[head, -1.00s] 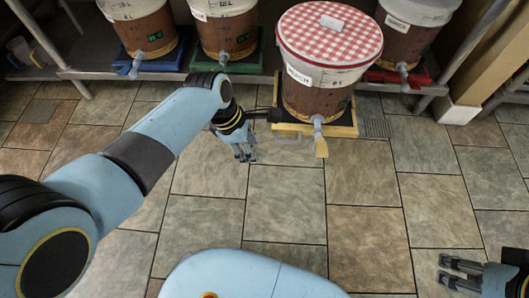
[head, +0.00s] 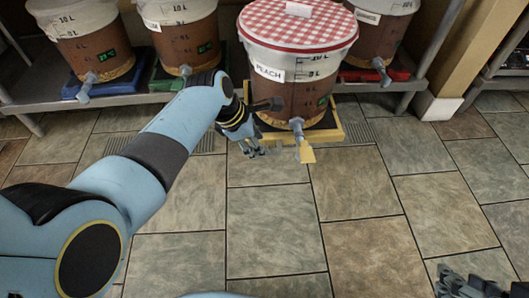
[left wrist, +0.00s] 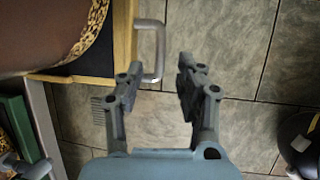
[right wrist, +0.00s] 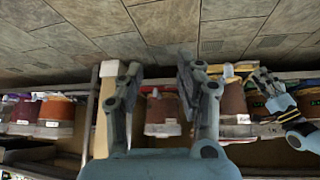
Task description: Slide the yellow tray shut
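The yellow tray (head: 337,128) juts out from the low shelf, carrying a brown bucket (head: 290,85) labelled PEACH with a red checked cover. In the left wrist view the tray's front edge (left wrist: 122,35) has a grey metal handle (left wrist: 157,50). My left gripper (head: 254,149) is low in front of the tray. In the left wrist view its open fingers (left wrist: 157,75) point at the handle, whose end lies near the gap between them. I cannot tell if they touch it. In the head view the handle is hard to make out. My right gripper (right wrist: 158,75) is open and empty, away from the tray.
Other buckets stand on the shelf on a blue tray (head: 105,85), a green tray (head: 165,80) and a red tray (head: 365,74). The peach bucket's spigot (head: 298,128) with a yellow tag overhangs the tray front. The tiled floor (head: 270,230) in front is clear.

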